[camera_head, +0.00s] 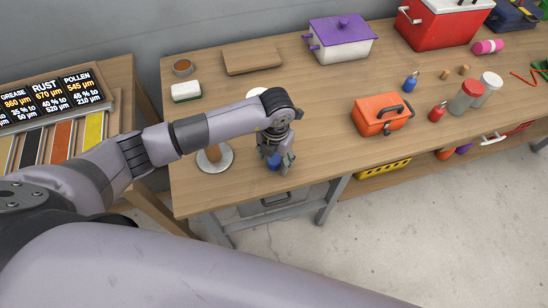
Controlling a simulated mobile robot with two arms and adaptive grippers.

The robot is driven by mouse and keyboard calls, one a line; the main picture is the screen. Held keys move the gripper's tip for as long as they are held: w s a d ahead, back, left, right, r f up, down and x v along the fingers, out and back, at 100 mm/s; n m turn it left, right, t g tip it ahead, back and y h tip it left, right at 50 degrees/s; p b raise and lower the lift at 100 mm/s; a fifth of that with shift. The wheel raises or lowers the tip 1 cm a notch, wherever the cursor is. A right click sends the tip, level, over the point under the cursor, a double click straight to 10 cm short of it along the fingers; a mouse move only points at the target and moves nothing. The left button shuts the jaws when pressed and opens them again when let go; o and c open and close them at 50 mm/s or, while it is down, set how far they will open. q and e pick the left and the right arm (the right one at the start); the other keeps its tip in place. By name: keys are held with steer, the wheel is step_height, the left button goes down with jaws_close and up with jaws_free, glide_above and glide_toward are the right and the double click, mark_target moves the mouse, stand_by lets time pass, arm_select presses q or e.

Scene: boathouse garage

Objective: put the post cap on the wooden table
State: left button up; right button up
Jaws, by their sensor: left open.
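The wooden table (330,140) runs across the view. My left gripper (280,163) points down over its front edge, with its fingers apart. A small blue thing (274,161) shows at its fingers, partly covered by them; it may be the post cap, but I cannot tell for sure. I cannot tell whether it touches the fingers or the table top. My right gripper is out of view.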

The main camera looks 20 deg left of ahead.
arm_select(q)
step_height(320, 180, up, 12)
steer(key=shift+d+f, duration=0.15)
steer(key=shift+f, duration=0.05)
steer(key=shift+c, duration=0.5)
jaws_close()
stand_by(0.5)
stand_by(0.4)
steer(key=shift+f, duration=0.1)
stand_by(0.8)
